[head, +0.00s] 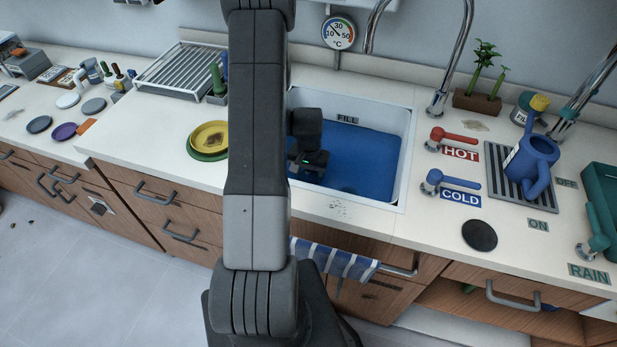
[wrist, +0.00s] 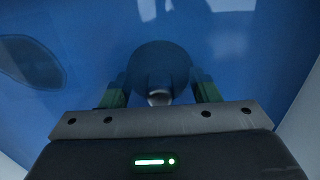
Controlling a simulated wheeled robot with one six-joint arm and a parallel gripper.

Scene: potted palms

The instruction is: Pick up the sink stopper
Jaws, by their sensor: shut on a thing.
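The sink stopper (wrist: 158,66) is a dark round disc with a pale knob, seen in the wrist view against the blue of the sink. My gripper (wrist: 160,92) has its two green fingers on either side of the knob and is shut on it. In the head view my gripper (head: 308,167) is down in the left part of the sink (head: 408,150). The stopper is hidden there by my gripper and arm. I cannot tell whether the stopper touches the sink floor.
Blue water (head: 365,160) fills the sink, with white walls around it. The tall faucet (head: 455,65) stands behind its right side. HOT (head: 453,137) and COLD (head: 451,180) levers and a blue watering can (head: 530,165) stand to the right. A dark disc (head: 479,235) lies on the counter.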

